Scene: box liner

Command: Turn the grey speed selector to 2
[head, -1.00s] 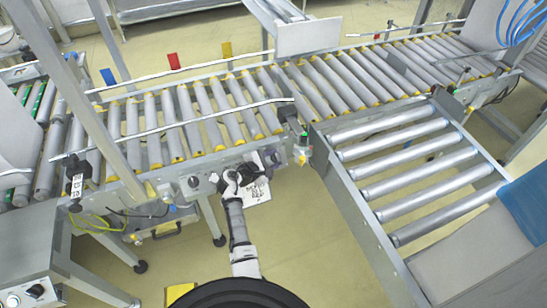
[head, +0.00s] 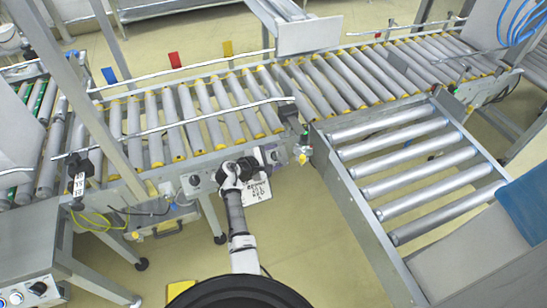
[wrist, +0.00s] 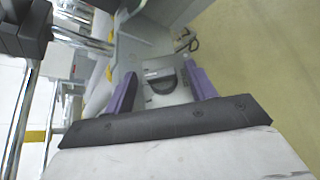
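In the wrist view, a dark grey rounded knob (wrist: 163,82), which looks like the speed selector, sits on a light grey housing (wrist: 150,50). It shows between the two purple fingers of my gripper (wrist: 162,82), which are apart with a gap on each side of the knob. I cannot tell how far ahead of the fingertips it lies. Its pointer and any numbers are not readable. In the head view my gripper (head: 284,155) reaches right along the conveyor's front side, close to a small grey unit with a yellow part (head: 302,157); the knob is not clear there.
The roller conveyor (head: 190,120) runs behind my gripper, with a guide rail (head: 215,115) above. A side roller frame (head: 345,205) stands to the right. Another dark knob (head: 194,180) is on the conveyor's side. A control box (head: 30,290) is at bottom left. Open floor lies in front.

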